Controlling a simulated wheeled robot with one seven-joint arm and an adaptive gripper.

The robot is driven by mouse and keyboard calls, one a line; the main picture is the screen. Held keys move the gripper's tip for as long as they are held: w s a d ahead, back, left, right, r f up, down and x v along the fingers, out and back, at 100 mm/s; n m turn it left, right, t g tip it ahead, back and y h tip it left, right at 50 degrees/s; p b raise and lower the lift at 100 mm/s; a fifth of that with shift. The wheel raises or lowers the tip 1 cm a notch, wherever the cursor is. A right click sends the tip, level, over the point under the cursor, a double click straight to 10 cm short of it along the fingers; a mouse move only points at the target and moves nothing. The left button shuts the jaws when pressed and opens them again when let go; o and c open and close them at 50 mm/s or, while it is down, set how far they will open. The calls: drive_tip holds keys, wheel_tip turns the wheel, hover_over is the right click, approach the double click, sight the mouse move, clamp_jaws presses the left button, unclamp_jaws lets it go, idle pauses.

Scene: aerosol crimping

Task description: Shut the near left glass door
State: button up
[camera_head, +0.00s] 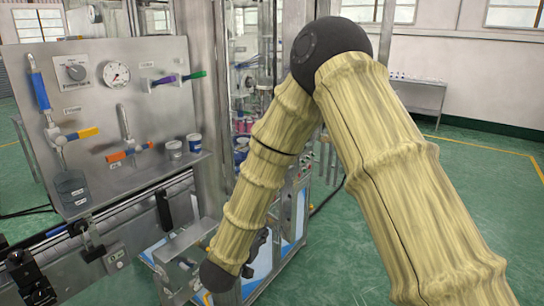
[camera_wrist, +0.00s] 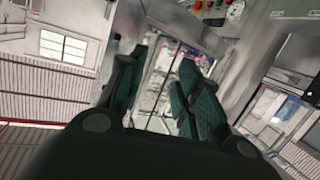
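A glass panel in a metal frame (camera_head: 246,50), which looks like the near left glass door, stands behind my arm at the machine's centre in the head view. My arm covers part of it, and I cannot tell how far it is open. In the wrist view my gripper (camera_wrist: 163,62) has its two dark green fingers apart, with a gap between them. A bright framed opening of the machine shows through the gap, and nothing is clearly held. In the head view my forearm hides most of the gripper, so contact with the door cannot be told.
A steel control panel (camera_head: 115,125) with a gauge, valves and coloured handles stands at the left. A rail (camera_head: 120,212) with black fittings runs below it. A small side table (camera_head: 420,95) stands at the back right. The green floor (camera_head: 490,165) at the right is clear.

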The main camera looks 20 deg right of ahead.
wheel_tip(320, 180, up, 22)
drive_tip(key=s+a+m+g+h+p, duration=0.1)
drive_tip(key=a+m+g+h, duration=0.15)
drive_tip(key=m+h, duration=0.3)
drive_tip(key=shift+h, duration=0.35)
drive_tip(key=p+x, duration=0.4)
drive_tip(key=x, duration=0.6)
drive_tip(key=shift+d+f, duration=0.2)
drive_tip(key=shift+d, duration=0.15)
clamp_jaws()
